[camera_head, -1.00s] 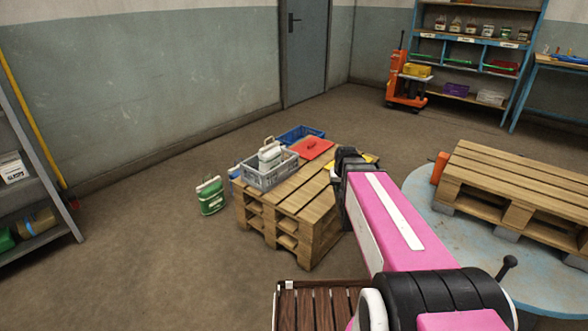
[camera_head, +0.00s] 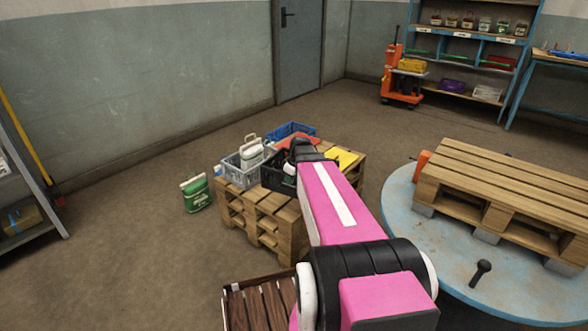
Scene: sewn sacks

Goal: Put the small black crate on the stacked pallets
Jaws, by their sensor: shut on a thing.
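The small black crate (camera_head: 271,181) shows in part in the head view, at or just above the top of the stacked pallets (camera_head: 262,205), beside the grey crate. I cannot tell if it touches the boards. My gripper (camera_head: 289,168) is shut on the black crate. My pink arm reaches forward from the lower right and hides the crate's right part. The stacked pallets stand on the floor in mid-view, their right part hidden behind my arm.
On the pallets are a grey crate (camera_head: 232,170) with a whitish sack (camera_head: 251,153), a blue crate (camera_head: 275,137), a red flat piece and a yellow flat piece (camera_head: 342,157). A green sack (camera_head: 196,194) stands on the floor, left. Another pallet (camera_head: 505,190) is on a round blue platform (camera_head: 440,255).

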